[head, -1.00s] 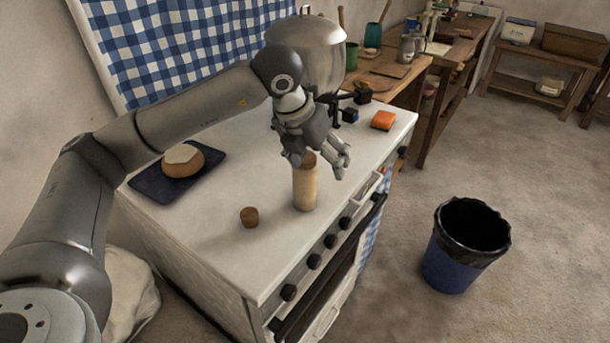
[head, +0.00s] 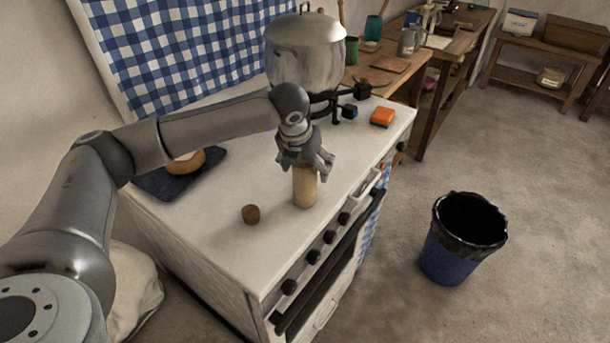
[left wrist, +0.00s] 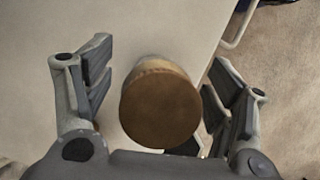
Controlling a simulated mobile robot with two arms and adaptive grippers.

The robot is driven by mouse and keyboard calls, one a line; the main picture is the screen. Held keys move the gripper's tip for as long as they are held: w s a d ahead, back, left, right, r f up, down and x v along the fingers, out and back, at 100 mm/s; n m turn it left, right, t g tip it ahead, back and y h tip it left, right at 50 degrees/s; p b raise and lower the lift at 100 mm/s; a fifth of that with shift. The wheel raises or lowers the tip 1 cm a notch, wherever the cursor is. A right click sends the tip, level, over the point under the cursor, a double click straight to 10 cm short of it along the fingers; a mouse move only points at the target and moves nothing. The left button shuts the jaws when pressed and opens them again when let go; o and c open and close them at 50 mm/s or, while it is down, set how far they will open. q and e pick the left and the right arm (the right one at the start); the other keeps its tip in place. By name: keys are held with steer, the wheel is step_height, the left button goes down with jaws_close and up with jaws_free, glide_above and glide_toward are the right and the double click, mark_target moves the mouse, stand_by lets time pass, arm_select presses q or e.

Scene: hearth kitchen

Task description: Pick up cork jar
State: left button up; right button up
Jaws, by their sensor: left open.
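The cork jar (head: 305,190) is a tall pale cylinder standing upright on the white stove top, near its front edge. My left gripper (head: 306,168) is directly above it, pointing down, with its fingers around the jar's upper part. In the left wrist view the jar's round brown cork top (left wrist: 160,108) sits between the two open fingers (left wrist: 158,98). A gap shows on the left side of the cork; the right finger looks closer. The gripper hides the jar's top in the head view. My right gripper is not in view.
A small brown cork piece (head: 251,214) lies left of the jar. A large metal pot (head: 305,52) stands behind, with an orange sponge (head: 382,117) to the right. A dark board (head: 160,183) holds a round loaf (head: 187,162). A blue bin (head: 455,245) is on the floor.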

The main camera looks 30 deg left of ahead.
arm_select(q)
steer(key=shift+w+f, duration=0.15)
steer(key=shift+f, duration=0.15)
steer(key=c, duration=1.3)
steer(key=shift+r, duration=0.1)
steer(key=shift+c, duration=0.6)
